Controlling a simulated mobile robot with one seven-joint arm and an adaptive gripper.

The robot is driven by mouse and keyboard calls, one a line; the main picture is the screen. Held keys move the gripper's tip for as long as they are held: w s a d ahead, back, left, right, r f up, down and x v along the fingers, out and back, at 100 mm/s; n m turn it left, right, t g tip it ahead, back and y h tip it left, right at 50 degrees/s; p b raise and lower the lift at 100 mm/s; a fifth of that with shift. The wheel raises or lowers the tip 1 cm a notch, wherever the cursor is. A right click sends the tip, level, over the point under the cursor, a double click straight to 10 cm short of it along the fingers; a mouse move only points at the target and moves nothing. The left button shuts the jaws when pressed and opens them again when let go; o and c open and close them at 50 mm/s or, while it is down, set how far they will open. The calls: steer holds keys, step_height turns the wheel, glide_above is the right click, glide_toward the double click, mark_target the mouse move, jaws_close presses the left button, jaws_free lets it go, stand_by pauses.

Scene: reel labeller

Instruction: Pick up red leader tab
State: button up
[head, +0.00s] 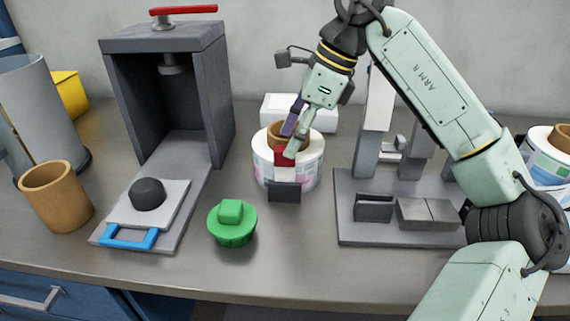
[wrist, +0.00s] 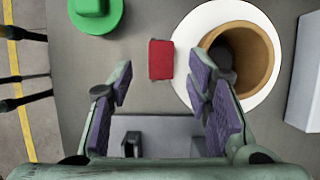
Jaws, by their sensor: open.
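The red leader tab (head: 280,157) sticks out at the front of a white label reel (head: 307,172) with coloured labels and a brown core. In the wrist view the red tab (wrist: 160,59) is a small rectangle touching the left edge of the white reel (wrist: 203,20). My gripper (head: 295,130) is over the front of the reel, close to the tab, and partly covers it in the head view. In the wrist view my gripper (wrist: 162,84) has its purple-padded fingers wide apart with nothing between them. The tab lies just ahead of the fingertips, between their lines.
A green knobbed disc (head: 232,223) stands front left of the reel. A grey press (head: 170,95) stands at left, beside a brown cup (head: 56,195). A grey fixture (head: 400,225) is at right. A white box (head: 282,106) is behind the reel.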

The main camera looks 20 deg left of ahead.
mark_target(285, 173)
steer(key=shift+x, duration=1.75)
steer(key=shift+w, duration=0.1)
jaws_close()
